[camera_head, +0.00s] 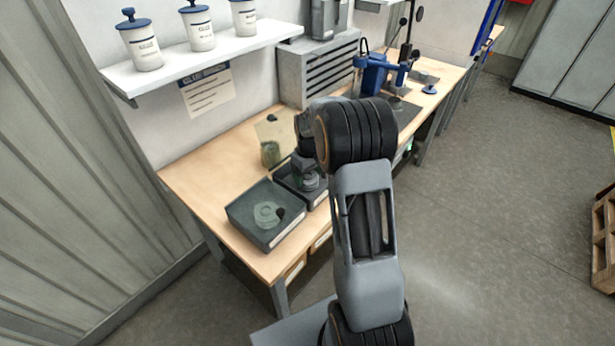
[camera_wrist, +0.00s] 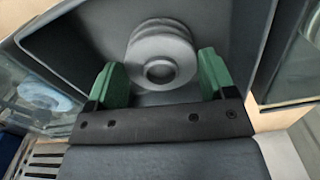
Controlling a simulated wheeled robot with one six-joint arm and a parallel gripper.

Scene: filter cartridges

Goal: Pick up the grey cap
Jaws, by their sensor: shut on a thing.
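A grey cap (camera_wrist: 158,66), round with a raised ring and a hollow hub, sits between the two green fingers of my gripper (camera_wrist: 161,72) in the wrist view. My gripper is shut on it. Another grey rim shows just behind it, inside a dark bin (camera_wrist: 88,33). In the head view my gripper (camera_head: 308,172) is down at the dark bin (camera_head: 287,181), with the grey cap (camera_head: 311,182) at its fingers; my arm hides part of the bin. I cannot tell whether the cap touches the bin floor.
A second dark bin (camera_head: 245,211) with pale round parts (camera_head: 268,214) stands to the left at the bench's front corner. A greenish cylinder (camera_head: 270,154) stands behind on the wooden bench (camera_head: 200,167). A blue press (camera_head: 373,75) stands farther back. Jars line the shelf (camera_head: 215,51) above.

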